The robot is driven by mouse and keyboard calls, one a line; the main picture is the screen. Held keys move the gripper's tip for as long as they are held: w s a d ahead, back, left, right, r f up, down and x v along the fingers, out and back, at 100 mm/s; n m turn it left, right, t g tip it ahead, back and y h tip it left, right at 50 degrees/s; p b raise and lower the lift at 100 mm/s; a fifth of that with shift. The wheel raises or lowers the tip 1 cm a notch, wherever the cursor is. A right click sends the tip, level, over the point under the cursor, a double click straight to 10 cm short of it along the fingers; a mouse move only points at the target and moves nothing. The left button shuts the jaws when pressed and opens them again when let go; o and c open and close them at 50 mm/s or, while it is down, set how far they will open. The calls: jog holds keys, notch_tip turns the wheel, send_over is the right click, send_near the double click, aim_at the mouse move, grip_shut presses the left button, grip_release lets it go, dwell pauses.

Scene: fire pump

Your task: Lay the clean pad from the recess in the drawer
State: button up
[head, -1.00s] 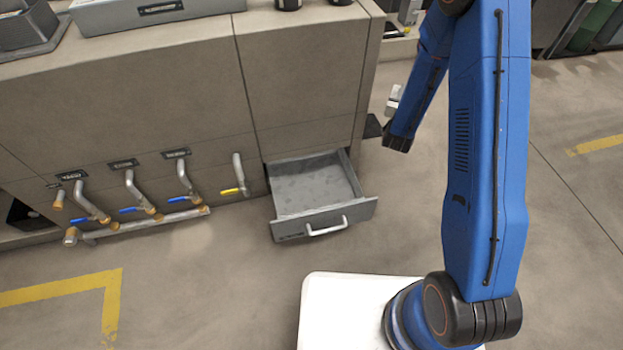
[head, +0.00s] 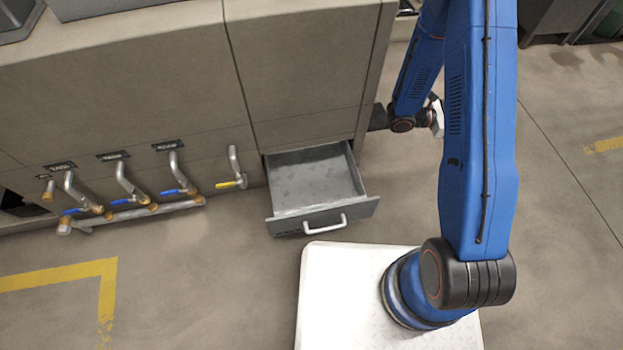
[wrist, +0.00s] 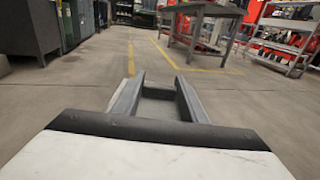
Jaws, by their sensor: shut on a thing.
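The drawer (head: 284,222) is pulled open at the bottom of the cabinet in the head view. Its grey, mottled floor looks bare. My gripper (wrist: 160,88) points out over open floor in the wrist view, with its two grey fingers apart around a thin grey piece, seemingly the pad (wrist: 158,93). The pad's outline is hard to tell. In the head view my gripper is mostly hidden behind my blue arm, right of the cabinet and drawer. The recess cannot be made out.
The cabinet (head: 135,75) carries pipes with blue-handled valves (head: 125,190) and a yellow-handled valve (head: 230,183) left of the drawer. In the wrist view a table (wrist: 205,12) and shelves (wrist: 285,40) stand far off. The floor between is clear.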

jog(key=s+a+f+m+g+y, duration=0.2)
jog(key=s+m+g, duration=0.2)
jog(key=s+g, duration=0.3)
jog(key=s+a+f+m+g+y, duration=0.15)
jog(key=s+m+g, duration=0.25)
jog(key=s, duration=0.4)
jog(key=s+a+f+m+g+y, duration=0.2)
jog(key=s+a+m+g+y, duration=0.6)
jog(key=a+y, duration=0.55)
jog(key=w+a+f+m+t+y, duration=0.25)
jog(key=a+m+y, duration=0.7)
jog(key=a, duration=0.65)
jog(key=w+a+f+m+t+y, duration=0.1)
jog(key=w+a+m+t+y, duration=0.35)
jog(key=w, duration=0.25)
jog(key=w+a+f+m+t+y, duration=0.2)
jog(key=w+a+m+t+y, duration=0.15)
jog(key=w+t, duration=0.35)
notch_tip(320, 180, down, 9)
jog(key=shift+w+g, duration=0.4)
jog(key=shift+w, duration=0.05)
jog(key=shift+f, duration=0.7)
